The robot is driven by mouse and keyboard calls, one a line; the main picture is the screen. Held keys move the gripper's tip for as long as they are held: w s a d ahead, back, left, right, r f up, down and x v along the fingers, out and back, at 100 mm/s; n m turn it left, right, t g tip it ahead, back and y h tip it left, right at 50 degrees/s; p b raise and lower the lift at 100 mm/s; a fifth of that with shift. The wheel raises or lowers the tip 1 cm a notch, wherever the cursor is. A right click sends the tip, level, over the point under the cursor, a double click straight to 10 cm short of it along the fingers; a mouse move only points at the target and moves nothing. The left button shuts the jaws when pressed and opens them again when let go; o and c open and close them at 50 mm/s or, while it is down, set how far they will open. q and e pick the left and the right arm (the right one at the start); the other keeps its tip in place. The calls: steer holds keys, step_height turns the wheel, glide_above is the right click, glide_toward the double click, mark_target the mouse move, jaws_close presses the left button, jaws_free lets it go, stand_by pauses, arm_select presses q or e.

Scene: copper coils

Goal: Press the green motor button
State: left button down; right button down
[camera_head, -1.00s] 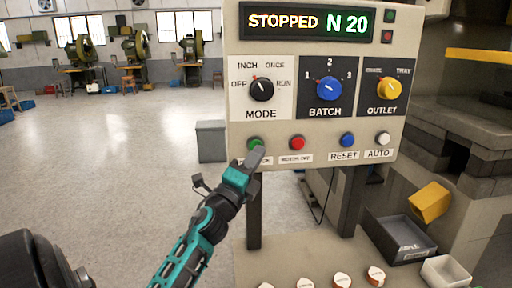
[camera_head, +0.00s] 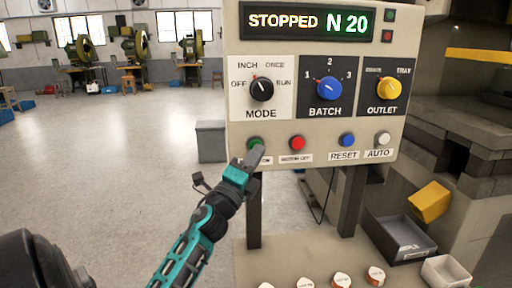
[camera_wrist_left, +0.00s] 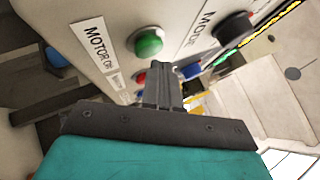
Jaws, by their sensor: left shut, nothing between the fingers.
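The green motor button (camera_head: 254,143) is at the lower left of the beige control panel (camera_head: 300,122), above its label. In the left wrist view the green button (camera_wrist_left: 149,43) stands next to the label reading "MOTOR ON" (camera_wrist_left: 97,46). My left gripper (camera_head: 257,152) is shut and empty, its tips at the lower right edge of the green button in the head view. In the left wrist view the fingers (camera_wrist_left: 163,75) appear beside the button, on its right and lower side; I cannot tell whether they touch the panel. My right gripper is not in view.
A red button (camera_head: 297,143), blue reset button (camera_head: 347,139) and white auto button (camera_head: 383,138) sit in the same row. Above are the mode knob (camera_head: 261,89), batch knob (camera_head: 329,88) and outlet knob (camera_head: 388,88). The display (camera_head: 307,22) reads "STOPPED N 20".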

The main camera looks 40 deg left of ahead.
arm_select(q)
steer(key=shift+w+a, duration=0.4)
steer(key=shift+a, duration=0.1)
stand_by(0.8)
stand_by(0.4)
steer(key=shift+s+d, duration=0.6)
steer(key=shift+d, duration=0.1)
steer(key=s+d, duration=0.1)
steer(key=d, duration=0.1)
steer(key=s+d, duration=0.2)
steer(key=shift+p, duration=0.35)
steer(key=shift+f, duration=0.1)
stand_by(0.6)
